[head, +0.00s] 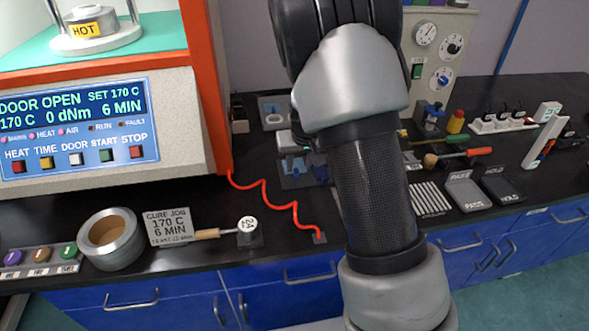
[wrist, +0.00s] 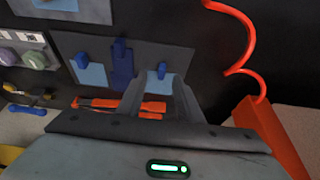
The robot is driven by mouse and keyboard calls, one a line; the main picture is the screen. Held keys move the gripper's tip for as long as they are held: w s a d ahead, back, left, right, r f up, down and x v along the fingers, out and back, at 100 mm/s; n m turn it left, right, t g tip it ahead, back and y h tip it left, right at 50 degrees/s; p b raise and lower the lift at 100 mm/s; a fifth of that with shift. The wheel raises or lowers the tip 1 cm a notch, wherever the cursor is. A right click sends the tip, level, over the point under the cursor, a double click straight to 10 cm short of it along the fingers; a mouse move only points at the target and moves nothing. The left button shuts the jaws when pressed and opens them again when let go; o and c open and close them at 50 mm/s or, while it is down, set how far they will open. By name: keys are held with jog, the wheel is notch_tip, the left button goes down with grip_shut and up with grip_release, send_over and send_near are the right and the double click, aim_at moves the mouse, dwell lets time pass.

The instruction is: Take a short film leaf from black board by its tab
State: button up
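The dark board (wrist: 190,58) lies in the upper middle of the wrist view. It carries a pale blue leaf (wrist: 91,76) at left, a darker blue leaf (wrist: 122,72) in the middle and a pale blue leaf at right, each with a blue tab. The right leaf's tab (wrist: 162,69) shows between the fingertips of my gripper (wrist: 164,77). The fingers are apart and nothing is seen held. I cannot tell whether they touch the leaf.
The rheometer's orange frame (wrist: 262,128) and a red coiled cord (wrist: 238,70) are close on the right in the wrist view. An orange-handled tool (wrist: 105,103) lies left of my fingers.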

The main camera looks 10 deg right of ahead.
aim_at(297, 171)
jog(key=x, duration=0.3)
jog(key=shift+w+a+f, duration=0.15)
jog(key=shift+f, duration=0.2)
grip_shut()
jog(key=shift+r, duration=0.1)
